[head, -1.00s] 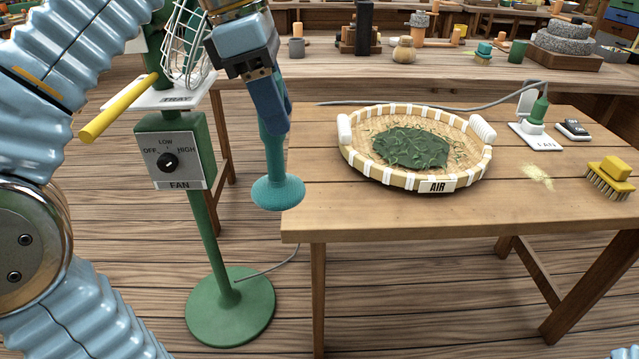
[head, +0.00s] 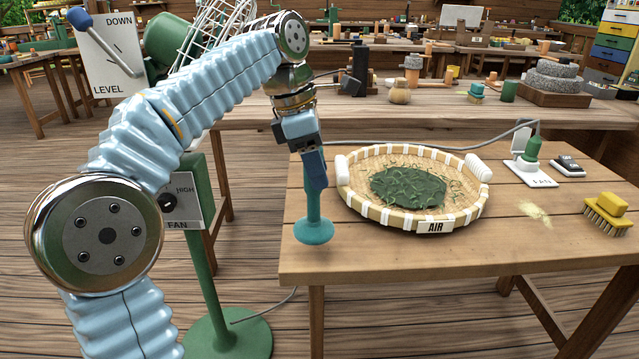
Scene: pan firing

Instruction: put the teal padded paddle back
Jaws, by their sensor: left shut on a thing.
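The teal padded paddle (head: 314,231) hangs upright, pad down, from my left gripper (head: 314,178). The gripper is shut on its handle. The round pad is over the left front part of the wooden table (head: 400,251), left of the woven tray; I cannot tell whether it touches the top. My left arm crosses the left half of the view and hides part of the fan stand. My right gripper is not in view.
The woven tray marked AIR (head: 435,227) holds dark green leaves. A fan plug (head: 533,146) in a socket, a black device (head: 567,165) and a yellow brush (head: 606,213) stand right. The green fan stand (head: 212,285) is left of the table. The table's front strip is clear.

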